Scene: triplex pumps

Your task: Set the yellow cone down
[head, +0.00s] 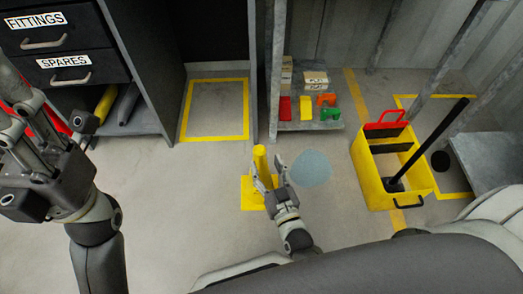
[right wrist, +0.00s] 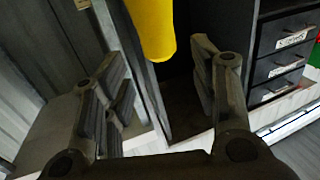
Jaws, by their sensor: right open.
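The yellow cone (head: 259,164) stands upright on its square yellow base (head: 250,196), which looks flat on the grey floor in the middle of the head view. My right gripper (head: 269,180) is open at the cone's right side and covers part of its base. In the right wrist view the cone's rounded tip (right wrist: 155,28) shows between the spread fingers (right wrist: 160,95), with a gap on both sides. My left gripper (head: 45,140) hangs at the left of the head view, its fingers spread, away from the cone.
A yellow tool caddy (head: 375,180) with a black-handled tool stands at the right. A low shelf (head: 310,122) with small coloured parts is behind the cone. A drawer cabinet (head: 65,50) is at upper left. A yellow-taped floor rectangle (head: 215,80) is empty. A grey-blue round patch (head: 312,168) lies beside the gripper.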

